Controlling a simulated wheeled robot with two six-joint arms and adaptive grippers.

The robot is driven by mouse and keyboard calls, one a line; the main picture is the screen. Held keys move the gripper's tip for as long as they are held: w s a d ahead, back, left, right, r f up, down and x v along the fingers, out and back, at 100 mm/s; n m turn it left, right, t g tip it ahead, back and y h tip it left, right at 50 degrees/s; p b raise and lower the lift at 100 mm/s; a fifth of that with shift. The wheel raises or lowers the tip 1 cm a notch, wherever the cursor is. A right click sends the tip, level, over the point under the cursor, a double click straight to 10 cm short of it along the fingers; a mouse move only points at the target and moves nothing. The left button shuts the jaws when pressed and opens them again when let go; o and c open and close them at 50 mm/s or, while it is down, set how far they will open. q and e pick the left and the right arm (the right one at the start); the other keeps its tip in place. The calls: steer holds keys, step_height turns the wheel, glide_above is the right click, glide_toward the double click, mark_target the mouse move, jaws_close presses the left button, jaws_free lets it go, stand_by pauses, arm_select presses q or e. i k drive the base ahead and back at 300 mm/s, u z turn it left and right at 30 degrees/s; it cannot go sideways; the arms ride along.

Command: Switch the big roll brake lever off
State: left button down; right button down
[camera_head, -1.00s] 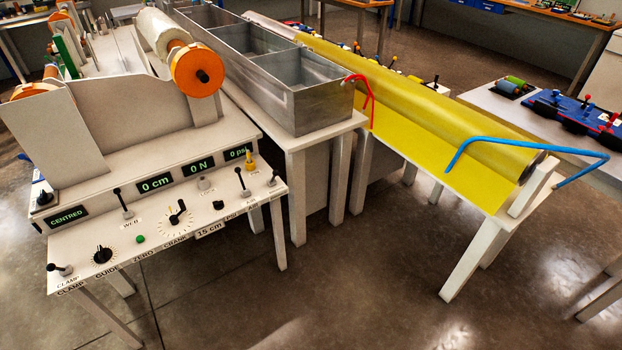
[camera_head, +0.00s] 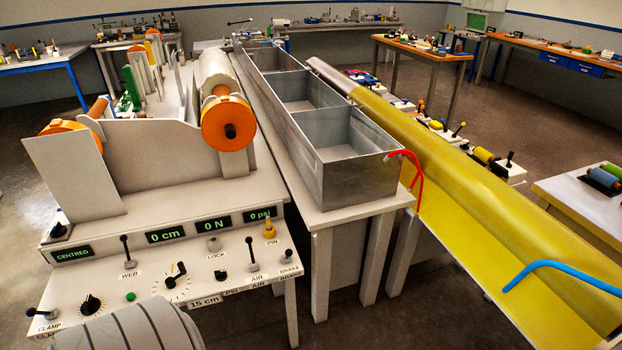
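The control panel (camera_head: 207,284) is on the front of the white machine at the left in the head view. The brake lever (camera_head: 287,257) is a short lever with a dark knob at the panel's right end, above a BRAKE label. Its exact position is too small to tell. The big roll (camera_head: 216,72) is a pale roll with an orange end flange (camera_head: 228,123), above the panel. Neither of my grippers is in view.
A metal trough (camera_head: 353,181) stands right of the machine, beside a yellow sheet (camera_head: 470,240). Floor is open between the panel and the trough's legs.

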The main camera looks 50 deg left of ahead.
mark_target(289, 251)
steer(key=u, duration=0.45)
steer(key=i, duration=0.75)
steer(key=u, duration=1.05)
steer(key=i, duration=0.2)
steer(key=u, duration=0.2)
